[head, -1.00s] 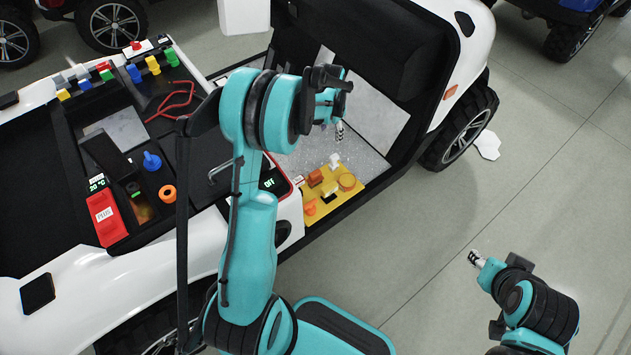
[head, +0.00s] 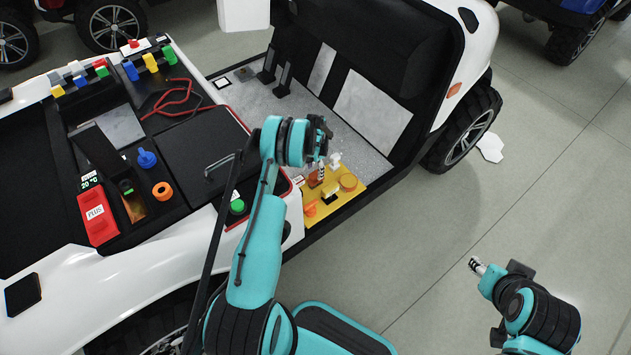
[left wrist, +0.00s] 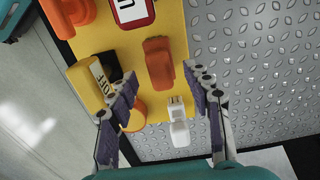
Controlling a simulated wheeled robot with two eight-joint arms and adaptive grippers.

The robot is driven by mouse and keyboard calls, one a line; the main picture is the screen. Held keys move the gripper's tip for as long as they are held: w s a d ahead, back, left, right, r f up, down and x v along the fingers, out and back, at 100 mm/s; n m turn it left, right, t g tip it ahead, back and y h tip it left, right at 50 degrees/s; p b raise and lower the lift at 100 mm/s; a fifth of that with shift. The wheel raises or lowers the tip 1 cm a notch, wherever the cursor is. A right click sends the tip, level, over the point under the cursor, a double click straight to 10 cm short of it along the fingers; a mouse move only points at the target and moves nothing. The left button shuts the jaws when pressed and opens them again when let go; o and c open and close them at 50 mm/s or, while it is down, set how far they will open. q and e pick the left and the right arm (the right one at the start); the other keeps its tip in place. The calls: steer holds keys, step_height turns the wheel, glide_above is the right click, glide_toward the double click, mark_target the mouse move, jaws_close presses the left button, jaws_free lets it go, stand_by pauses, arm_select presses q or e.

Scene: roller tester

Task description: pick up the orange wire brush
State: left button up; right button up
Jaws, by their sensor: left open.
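My left gripper (head: 322,165) is open over the yellow board (head: 345,200) in the vehicle's footwell. In the left wrist view its two fingers (left wrist: 160,92) stand apart and empty. An orange-brown block-like piece (left wrist: 158,62) on the board shows between and beyond the fingertips; it also shows in the head view (head: 315,178), partly hidden by the gripper. No bristles are visible, so I cannot tell whether it is the wire brush. Another orange piece (left wrist: 72,12) is at the upper left of the wrist view. My right gripper (head: 477,265) is over the floor at right, its jaws unclear.
The metal tread floor (left wrist: 250,70) beside the board is bare. A seat back (head: 365,45) rises behind.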

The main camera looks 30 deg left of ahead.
mark_target(316, 173)
arm_select(q)
step_height(316, 173, down, 3)
steer(key=shift+w+d+f+b, duration=0.1)
steer(key=shift+f+b, duration=0.1)
steer(key=shift+b, duration=0.35)
steer(key=shift+r, duration=0.1)
arm_select(e)
steer(key=shift+f, duration=0.85)
arm_select(q)
jaws_close()
steer(key=shift+r, duration=0.1)
step_height(316, 173, up, 10)
steer(key=p, duration=0.4)
arm_select(e)
step_height(316, 173, up, 4)
